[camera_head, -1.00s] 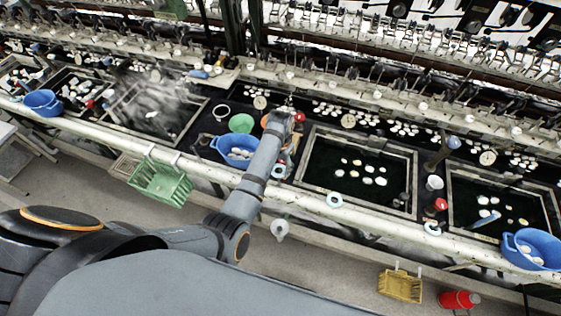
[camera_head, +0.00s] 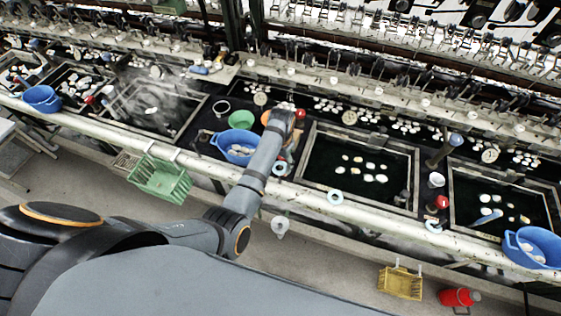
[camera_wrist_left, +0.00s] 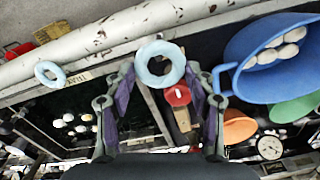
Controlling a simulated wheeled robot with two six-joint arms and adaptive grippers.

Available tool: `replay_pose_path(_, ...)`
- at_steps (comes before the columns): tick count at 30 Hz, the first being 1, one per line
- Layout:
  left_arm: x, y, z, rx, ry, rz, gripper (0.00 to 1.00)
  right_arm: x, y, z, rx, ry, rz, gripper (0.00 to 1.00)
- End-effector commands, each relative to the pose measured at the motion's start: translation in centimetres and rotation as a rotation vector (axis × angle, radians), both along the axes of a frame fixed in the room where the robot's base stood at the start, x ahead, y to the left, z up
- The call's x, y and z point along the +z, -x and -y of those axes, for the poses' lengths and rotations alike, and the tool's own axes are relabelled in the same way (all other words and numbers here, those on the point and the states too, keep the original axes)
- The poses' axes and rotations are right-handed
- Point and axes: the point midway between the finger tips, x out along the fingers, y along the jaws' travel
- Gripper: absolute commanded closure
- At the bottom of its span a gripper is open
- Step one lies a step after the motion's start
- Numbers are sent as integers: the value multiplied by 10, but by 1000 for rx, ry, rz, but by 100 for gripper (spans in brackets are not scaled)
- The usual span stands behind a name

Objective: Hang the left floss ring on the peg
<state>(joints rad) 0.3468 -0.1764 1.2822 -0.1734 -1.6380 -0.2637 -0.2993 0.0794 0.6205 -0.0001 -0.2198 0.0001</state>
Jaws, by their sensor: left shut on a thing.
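The left floss ring (camera_head: 281,169), a pale blue ring, is at the front rim of the bench, just right of the blue basin. It also shows in the left wrist view (camera_wrist_left: 160,64), between my fingertips. My left gripper (camera_head: 284,158) is shut on it; in the left wrist view the fingers (camera_wrist_left: 161,76) stand on either side of the ring. The arm hides part of the gripper in the head view. Two more pale rings, a middle one (camera_head: 335,197) and a right one (camera_head: 433,227), are along the front rail. I cannot pick out the peg for certain. My right gripper is not in view.
A blue basin (camera_head: 219,147) with white cocoons stands left of my gripper, with a green bowl (camera_head: 241,122) behind. A dark framed tank (camera_head: 330,170) lies to the right. A green basket (camera_head: 160,178) hangs in front. A red-topped item (camera_wrist_left: 178,96) shows beyond the ring.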

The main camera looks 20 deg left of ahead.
Motion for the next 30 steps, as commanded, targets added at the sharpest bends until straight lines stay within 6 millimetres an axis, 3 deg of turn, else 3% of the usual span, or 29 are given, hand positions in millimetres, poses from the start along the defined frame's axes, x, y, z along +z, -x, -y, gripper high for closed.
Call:
replay_pose_path(18, -30, 0, 0, 0, 0, 0, 57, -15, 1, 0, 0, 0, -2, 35)
replay_pose_path(27, -33, 0, 0, 0, 0, 1, 57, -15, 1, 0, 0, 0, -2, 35)
replay_pose_path(28, -33, 0, 0, 0, 0, 1, 42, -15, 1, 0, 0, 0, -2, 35)
replay_pose_path(30, -33, 0, 0, 0, 0, 1, 33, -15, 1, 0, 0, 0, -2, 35)
